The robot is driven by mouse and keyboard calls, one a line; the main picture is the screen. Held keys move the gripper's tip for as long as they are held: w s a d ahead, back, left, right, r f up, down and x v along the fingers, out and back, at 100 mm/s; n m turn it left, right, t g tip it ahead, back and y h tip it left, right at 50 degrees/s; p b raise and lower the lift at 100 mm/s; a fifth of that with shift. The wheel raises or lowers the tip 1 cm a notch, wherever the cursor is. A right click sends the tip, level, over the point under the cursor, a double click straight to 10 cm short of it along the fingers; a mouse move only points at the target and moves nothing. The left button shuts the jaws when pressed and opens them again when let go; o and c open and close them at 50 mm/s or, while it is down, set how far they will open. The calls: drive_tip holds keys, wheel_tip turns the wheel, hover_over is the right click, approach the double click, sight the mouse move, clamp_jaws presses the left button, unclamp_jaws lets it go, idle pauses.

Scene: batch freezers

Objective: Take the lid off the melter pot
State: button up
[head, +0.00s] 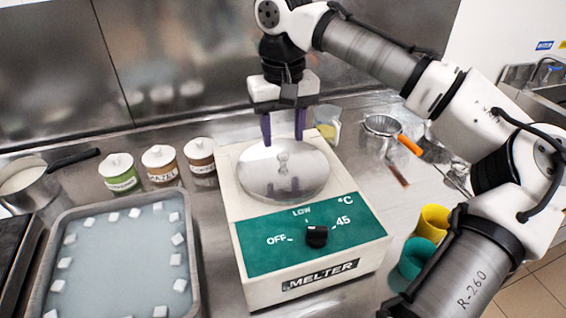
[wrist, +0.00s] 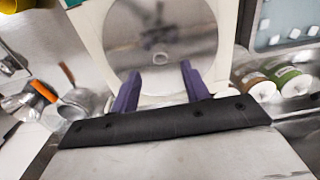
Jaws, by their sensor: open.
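The melter (head: 310,277) is a white box with a green front panel, a black knob and the label MELTER. Its pot is covered by a round shiny steel lid (head: 262,180), which has a small knob (head: 283,160) in the middle. In the wrist view the lid (wrist: 190,30) fills the upper middle. My gripper (head: 283,132) points down over the rear part of the lid, its two purple fingers apart with nothing between them. In the wrist view the open fingers (wrist: 158,88) stand at the lid's near edge. I cannot tell how high they are above it.
Several labelled jars (head: 160,165) stand left of the melter. A tray of water with white cubes (head: 190,262) lies at the front left, beside a saucepan (head: 28,185). Right are a clear jug (head: 327,122), a strainer (head: 382,125), and yellow (head: 434,220) and teal (head: 412,258) cups.

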sight(283, 155)
wheel_tip(283, 155, down, 4)
drive_tip(key=shift+s+f+p, duration=0.1)
drive_tip(key=shift+f+p, duration=0.1)
drive_tip(key=shift+p, duration=0.25)
drive_tip(key=shift+c, duration=0.3)
clamp_jaws()
